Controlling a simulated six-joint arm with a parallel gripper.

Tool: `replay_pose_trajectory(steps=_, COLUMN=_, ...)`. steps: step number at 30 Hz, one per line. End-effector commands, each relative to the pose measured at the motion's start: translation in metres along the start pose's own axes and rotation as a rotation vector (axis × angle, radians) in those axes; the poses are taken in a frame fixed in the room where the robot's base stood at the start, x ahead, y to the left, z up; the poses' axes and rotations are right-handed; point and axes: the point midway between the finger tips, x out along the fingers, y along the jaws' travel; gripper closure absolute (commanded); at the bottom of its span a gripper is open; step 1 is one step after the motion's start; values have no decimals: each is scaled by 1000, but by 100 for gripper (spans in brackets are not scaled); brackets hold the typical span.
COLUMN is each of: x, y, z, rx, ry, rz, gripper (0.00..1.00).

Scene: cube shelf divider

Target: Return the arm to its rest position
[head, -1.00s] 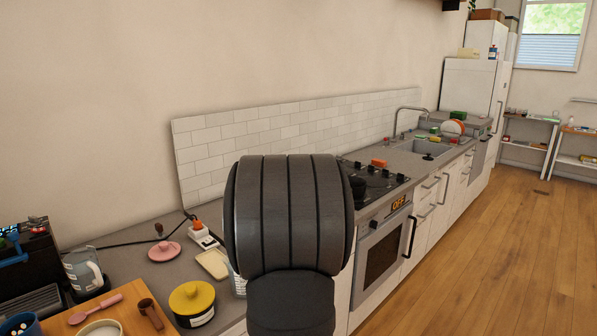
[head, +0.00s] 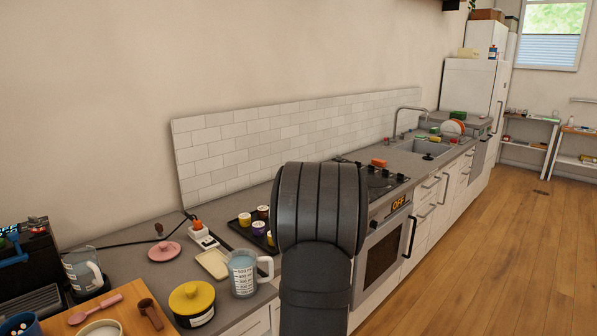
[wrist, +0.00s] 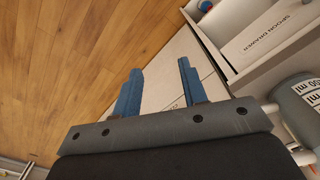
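My gripper (wrist: 157,92) shows in the wrist view, its two blue fingers spread apart with nothing between them. Behind the gap lie a pale cabinet front and the wooden floor. In the head view a dark, rounded link of my arm stands upright in front of the counter and stove. My gripper itself cannot be seen there. A measuring jug (head: 243,273) stands on the counter just left of my arm, and part of it also shows at the right edge of the wrist view (wrist: 303,100).
A black tray (head: 245,237) with several small jars sits behind the jug, partly covered by my arm. A yellow-lidded pot (head: 192,301) stands at the counter front. An open drawer labelled "SPOON DRAWER" (wrist: 268,38) shows in the wrist view. The wooden floor (head: 480,250) at right is clear.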

Motion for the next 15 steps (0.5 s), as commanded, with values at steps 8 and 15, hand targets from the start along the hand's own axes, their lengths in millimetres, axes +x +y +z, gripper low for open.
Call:
replay_pose_trajectory(steps=8, x=27, y=-9, z=2, rx=33, ry=0, rz=0, gripper=61)
replay_pose_trajectory(steps=15, x=29, y=-10, z=2, rx=37, ry=1, rz=1, gripper=61)
